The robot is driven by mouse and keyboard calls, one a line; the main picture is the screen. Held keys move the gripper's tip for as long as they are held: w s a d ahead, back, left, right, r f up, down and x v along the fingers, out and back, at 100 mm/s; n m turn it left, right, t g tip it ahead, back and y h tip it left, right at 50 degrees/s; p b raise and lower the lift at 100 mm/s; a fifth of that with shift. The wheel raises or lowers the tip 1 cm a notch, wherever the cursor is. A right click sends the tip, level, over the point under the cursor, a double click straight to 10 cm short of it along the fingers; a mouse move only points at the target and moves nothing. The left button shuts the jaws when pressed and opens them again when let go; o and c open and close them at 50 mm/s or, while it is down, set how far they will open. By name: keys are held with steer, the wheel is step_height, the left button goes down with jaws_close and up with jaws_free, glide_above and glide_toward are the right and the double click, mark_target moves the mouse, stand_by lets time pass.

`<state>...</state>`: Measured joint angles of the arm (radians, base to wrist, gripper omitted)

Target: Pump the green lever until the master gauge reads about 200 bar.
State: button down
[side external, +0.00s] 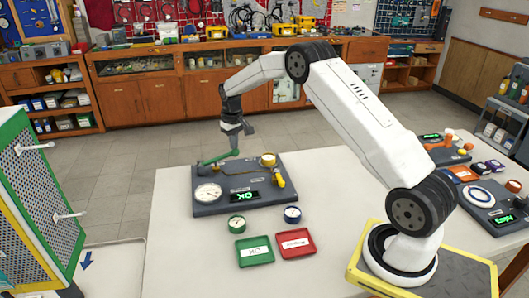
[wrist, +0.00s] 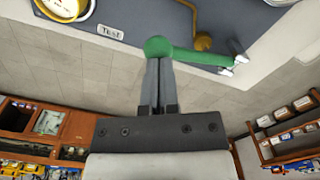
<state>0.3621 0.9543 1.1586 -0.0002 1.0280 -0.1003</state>
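The green lever (side external: 219,158) lies low along the far edge of the dark test bench (side external: 265,199). In the wrist view its ball knob (wrist: 158,48) is right at my fingertips, and its arm (wrist: 200,56) runs right to a metal pivot. My gripper (side external: 246,131) is above the knob end in the side view. In the wrist view its fingers (wrist: 158,62) are together with no clear gap. I cannot tell whether they touch the knob. The large white gauge (side external: 208,193) sits at the bench's front left; its reading is too small to tell.
A green tray (side external: 254,250) and a red tray (side external: 295,243) lie nearer. Other equipment (side external: 490,198) is at the right. The table's left front is clear.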

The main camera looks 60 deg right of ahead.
mark_target(234, 151)
steer(key=shift+f, duration=2)
stand_by(0.4)
steer(key=shift+r, duration=0.1)
steer(key=shift+r, duration=3.15)
steer(key=shift+f, duration=0.15)
